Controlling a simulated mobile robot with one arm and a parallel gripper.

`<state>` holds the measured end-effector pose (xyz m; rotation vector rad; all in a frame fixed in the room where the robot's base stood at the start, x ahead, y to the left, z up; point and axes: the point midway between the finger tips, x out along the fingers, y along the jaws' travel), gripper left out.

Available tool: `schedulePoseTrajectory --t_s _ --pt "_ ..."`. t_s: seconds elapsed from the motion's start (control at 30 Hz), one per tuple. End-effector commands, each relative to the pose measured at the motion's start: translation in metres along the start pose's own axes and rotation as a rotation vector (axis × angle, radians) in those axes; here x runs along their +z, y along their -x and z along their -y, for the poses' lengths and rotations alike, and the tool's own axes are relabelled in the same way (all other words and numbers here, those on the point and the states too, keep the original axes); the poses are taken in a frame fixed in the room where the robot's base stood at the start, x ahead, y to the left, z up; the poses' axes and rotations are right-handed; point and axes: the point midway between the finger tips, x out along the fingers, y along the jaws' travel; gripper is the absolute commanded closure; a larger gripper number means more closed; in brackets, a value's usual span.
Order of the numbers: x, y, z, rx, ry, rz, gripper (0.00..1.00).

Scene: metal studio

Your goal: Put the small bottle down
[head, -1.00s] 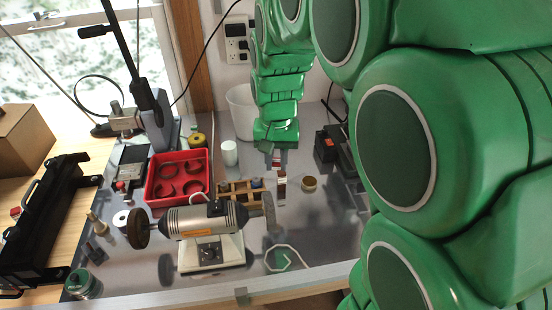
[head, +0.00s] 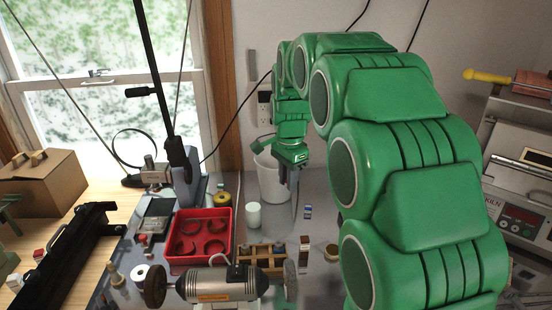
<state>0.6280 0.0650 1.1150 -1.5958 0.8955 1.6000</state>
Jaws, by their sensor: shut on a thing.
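My gripper (head: 293,190) points down over the grey bench in the head view, in front of the white bucket. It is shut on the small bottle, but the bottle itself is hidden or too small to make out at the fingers. I cannot tell whether the bottle touches the bench. A small blue-and-white item (head: 308,212) shows just right of the fingers; I cannot tell what it is.
A brown item with a pale band (head: 304,250) and a round tin (head: 331,252) stand nearer. A wooden holder (head: 260,262), a red tray (head: 201,262), a white cup (head: 254,216) and a bench grinder (head: 217,284) lie left. The white bucket (head: 272,182) stands close behind.

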Motion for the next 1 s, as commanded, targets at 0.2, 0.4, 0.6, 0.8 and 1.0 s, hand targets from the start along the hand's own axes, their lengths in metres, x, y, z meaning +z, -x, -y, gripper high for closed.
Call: schedulePoseTrajectory --t_s 0.2,0.4,0.6,0.8,1.0 --pt "-0.018 0.006 0.033 0.001 -0.24 0.001 1.0" --pt "-0.034 0.012 0.06 0.0 -0.465 0.0 1.0" --pt "-0.05 0.016 0.085 0.0 -0.693 -0.001 1.0" --pt "-0.065 0.018 0.106 -0.001 -0.921 -0.003 1.0" --pt "-0.078 0.019 0.124 -0.004 -1.136 -0.005 1.0"
